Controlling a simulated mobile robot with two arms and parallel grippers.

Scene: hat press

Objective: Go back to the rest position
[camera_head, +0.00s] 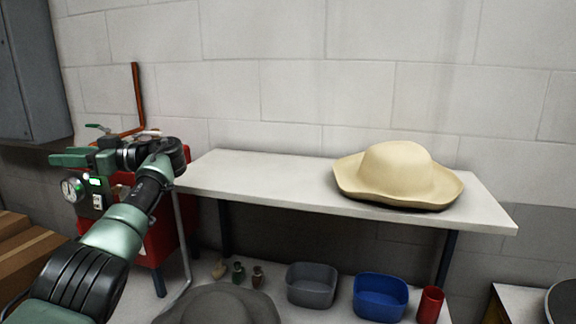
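My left arm rises from the lower left and bends at the wrist toward the left. My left gripper (72,158) is beside the red machine (160,237), close above its gauge (72,188). The fingers are seen small and side-on, so I cannot tell whether they are open or shut. I see no hat in or at this gripper. My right gripper is out of view. A cream wide-brimmed hat (398,172) lies on the white table (270,178), toward its right end, apart from my arm.
A grey hat (218,305) is low at the front. The lower shelf holds a grey bin (311,286), a blue bin (380,297), a red cup (430,304) and small bottles (239,272). A grey cabinet (30,70) hangs upper left. The table's left half is clear.

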